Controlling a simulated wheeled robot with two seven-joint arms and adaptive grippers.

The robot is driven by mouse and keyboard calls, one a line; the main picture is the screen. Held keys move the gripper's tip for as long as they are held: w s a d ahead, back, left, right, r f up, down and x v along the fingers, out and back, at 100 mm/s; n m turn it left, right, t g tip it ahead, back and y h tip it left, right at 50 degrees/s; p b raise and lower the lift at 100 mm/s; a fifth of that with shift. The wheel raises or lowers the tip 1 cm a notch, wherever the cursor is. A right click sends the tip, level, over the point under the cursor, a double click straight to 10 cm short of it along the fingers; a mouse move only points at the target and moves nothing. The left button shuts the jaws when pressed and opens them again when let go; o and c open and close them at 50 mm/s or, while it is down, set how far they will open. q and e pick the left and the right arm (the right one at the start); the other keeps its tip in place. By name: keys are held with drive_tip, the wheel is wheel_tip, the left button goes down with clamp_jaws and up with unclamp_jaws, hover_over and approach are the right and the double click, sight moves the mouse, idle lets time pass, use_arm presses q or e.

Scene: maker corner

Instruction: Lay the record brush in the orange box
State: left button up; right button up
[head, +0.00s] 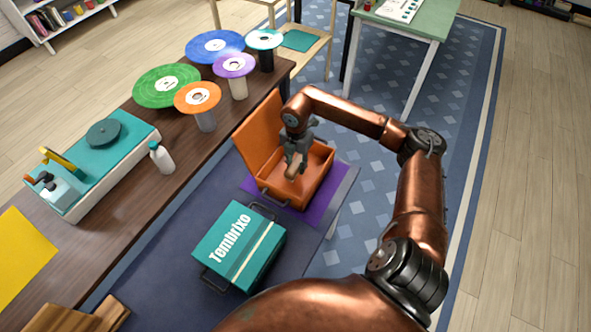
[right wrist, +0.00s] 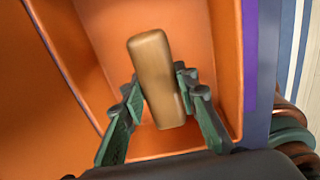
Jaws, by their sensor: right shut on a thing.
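The record brush (head: 291,172) is a tan-brown block with rounded edges. My right gripper (head: 294,160) is shut on it and holds it over the open orange box (head: 318,178). In the right wrist view the brush (right wrist: 155,65) sits between the two green-grey fingers of the gripper (right wrist: 160,84), slightly tilted, with the inside of the orange box (right wrist: 219,60) behind it. I cannot tell whether the brush touches the box floor. The box lid (head: 258,132) stands raised on the left side. My left gripper is not in view.
The box stands on a purple mat (head: 303,213). A closed teal case (head: 265,273) labelled Tombrixo is in front of it. On the wooden table to the left are a teal turntable (head: 130,140), a white bottle (head: 162,158) and several coloured discs on stands (head: 166,86).

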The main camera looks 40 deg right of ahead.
sight(296, 169)
drive_tip(key=shift+w+d+f+b, duration=0.1)
drive_tip(key=shift+f+b, duration=0.1)
drive_tip(key=shift+f, duration=0.45)
drive_tip(key=shift+w+d+f+b, duration=0.1)
drive_tip(key=shift+d+f+b, duration=0.1)
drive_tip(key=shift+f, duration=0.45)
drive_tip(key=shift+w+d+f+b, duration=0.1)
drive_tip(key=shift+f+b, duration=0.1)
drive_tip(key=shift+f, duration=0.45)
drive_tip(key=shift+f, duration=0.2)
drive_tip(key=o, duration=1.2)
drive_tip(key=shift+c, duration=0.2)
drive_tip(key=shift+r, duration=0.15)
wheel_tip(296, 169, up, 12)
drive_tip(key=shift+r+p, duration=0.1)
drive_tip(key=shift+p, duration=1.15)
